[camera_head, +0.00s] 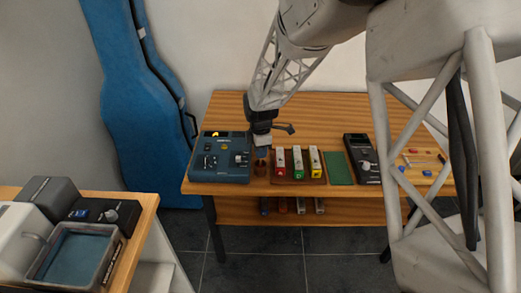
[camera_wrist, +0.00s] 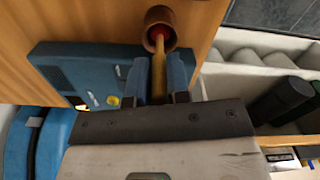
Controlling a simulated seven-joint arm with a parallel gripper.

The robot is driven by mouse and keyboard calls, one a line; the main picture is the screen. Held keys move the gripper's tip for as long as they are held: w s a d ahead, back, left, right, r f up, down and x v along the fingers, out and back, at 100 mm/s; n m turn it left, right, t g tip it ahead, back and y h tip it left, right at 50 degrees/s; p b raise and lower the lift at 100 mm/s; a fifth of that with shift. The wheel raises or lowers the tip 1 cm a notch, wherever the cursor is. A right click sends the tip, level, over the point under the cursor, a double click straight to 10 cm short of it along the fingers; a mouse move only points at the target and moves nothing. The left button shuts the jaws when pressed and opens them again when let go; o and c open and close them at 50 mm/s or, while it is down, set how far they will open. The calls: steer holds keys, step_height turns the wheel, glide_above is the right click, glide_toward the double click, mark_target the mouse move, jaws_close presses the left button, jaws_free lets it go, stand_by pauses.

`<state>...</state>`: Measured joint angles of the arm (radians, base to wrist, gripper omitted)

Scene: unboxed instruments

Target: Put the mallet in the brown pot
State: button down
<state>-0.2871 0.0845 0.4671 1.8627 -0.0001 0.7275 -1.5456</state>
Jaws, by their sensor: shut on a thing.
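The mallet (camera_wrist: 159,66) has a yellow-tan handle and a red head. My gripper (camera_wrist: 159,78) is shut on its handle, with a blue finger on each side in the wrist view. The red head overlaps the mouth of the brown pot (camera_wrist: 148,14); I cannot tell how deep it is inside. In the head view my gripper (camera_head: 263,139) is just above the small brown pot (camera_head: 261,170), which stands on the wooden table beside the blue device. The mallet cannot be made out in the head view.
A blue device (camera_head: 220,158) is close on the pot's left. Several coloured blocks (camera_head: 297,163) stand on its right, then a green mat (camera_head: 337,168) and a black device (camera_head: 361,158). A blue instrument case (camera_head: 140,100) leans on the wall. A side table at lower left holds a tray (camera_head: 75,255).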

steer(key=shift+f, duration=0.3)
steer(key=c, duration=1)
jaws_free()
steer(key=shift+r, duration=0.1)
steer(key=shift+r, duration=3.8)
